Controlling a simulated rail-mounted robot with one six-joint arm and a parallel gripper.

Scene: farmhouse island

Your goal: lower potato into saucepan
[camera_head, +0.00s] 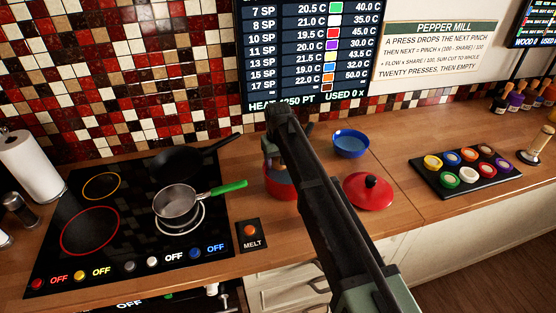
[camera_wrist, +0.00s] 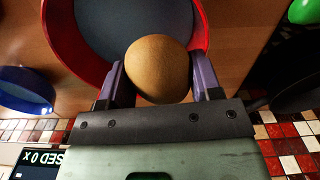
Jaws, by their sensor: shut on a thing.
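In the wrist view a round brown potato (camera_wrist: 158,66) sits between the purple fingers of my gripper (camera_wrist: 160,80), which is shut on it. A red pot (camera_wrist: 66,55) with a dark interior is below the potato, which overlaps the pot's opening near its rim. How deep the potato hangs cannot be told. In the head view the red pot (camera_head: 279,188) stands on the wooden counter right of the stove, partly hidden by my arm; the potato is hidden there. A grey saucepan (camera_head: 174,206) with a green handle stands on the stove, left of my gripper.
A red lid (camera_head: 368,193) with a black knob lies right of the pot. A blue bowl (camera_head: 351,145) stands behind it. A black frying pan (camera_head: 183,164) is at the back of the stove (camera_head: 126,243). A MELT button (camera_head: 250,235) and a tray of colored jars (camera_head: 466,184) are nearby.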

